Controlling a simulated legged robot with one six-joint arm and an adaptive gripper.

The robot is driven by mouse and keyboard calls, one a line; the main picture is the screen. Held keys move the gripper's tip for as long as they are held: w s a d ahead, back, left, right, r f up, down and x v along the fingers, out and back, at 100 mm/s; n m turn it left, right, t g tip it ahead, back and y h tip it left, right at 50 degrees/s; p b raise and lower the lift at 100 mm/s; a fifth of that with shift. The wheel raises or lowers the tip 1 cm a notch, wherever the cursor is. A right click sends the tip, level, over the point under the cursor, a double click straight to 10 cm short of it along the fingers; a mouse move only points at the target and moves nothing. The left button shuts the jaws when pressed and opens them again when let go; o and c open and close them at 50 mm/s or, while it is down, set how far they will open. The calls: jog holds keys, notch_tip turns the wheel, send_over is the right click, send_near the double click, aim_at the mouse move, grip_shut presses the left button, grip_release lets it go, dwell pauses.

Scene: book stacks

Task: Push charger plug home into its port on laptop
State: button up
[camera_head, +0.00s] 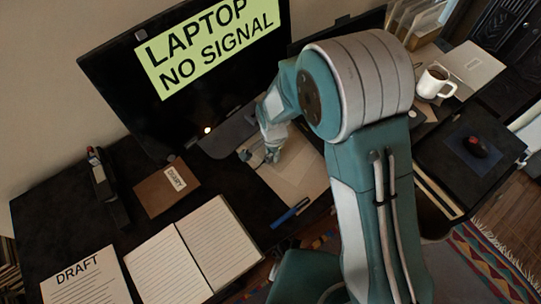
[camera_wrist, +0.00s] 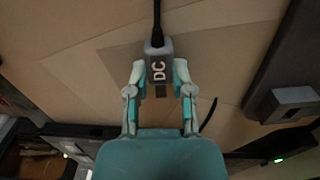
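A grey plug marked DC (camera_wrist: 159,68), the charger plug, sits between my gripper's fingertips (camera_wrist: 160,75) in the wrist view. Both fingers appear to press on its sides. Its black cable (camera_wrist: 157,20) runs off the top of the picture. A tan flat surface (camera_wrist: 80,35) lies behind it. In the camera_head view my gripper (camera_head: 266,153) is over the tan sheet (camera_head: 297,177) below the monitor; the plug is too small to make out there. I cannot tell which thing is the laptop, and no port shows clearly.
The monitor (camera_head: 190,90) reads LAPTOP NO SIGNAL. A mug (camera_head: 433,82) stands right. A grey block (camera_wrist: 292,104) shows on a dark slab (camera_wrist: 295,60) in the wrist view.

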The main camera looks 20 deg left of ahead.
dwell(0.3)
jog(key=shift+r, duration=0.3)
notch_tip(320, 180, up, 2)
jog(key=shift+r, duration=0.15)
jog(key=s+d+r, duration=0.9)
jog(key=s+r, duration=0.1)
jog(key=shift+m, duration=0.8)
jog(key=w+a+f, duration=0.3)
jog(key=w+f, duration=0.1)
jog(key=w+a+f, duration=0.3)
jog(key=w+f, duration=0.1)
jog(key=w, duration=0.1)
jog(key=w+a+f, duration=0.3)
jog(key=w+f, duration=0.1)
jog(key=f, duration=0.1)
jog(key=shift+w+a, duration=0.15)
jog(key=shift+a, duration=0.05)
jog(key=shift+d, duration=0.1)
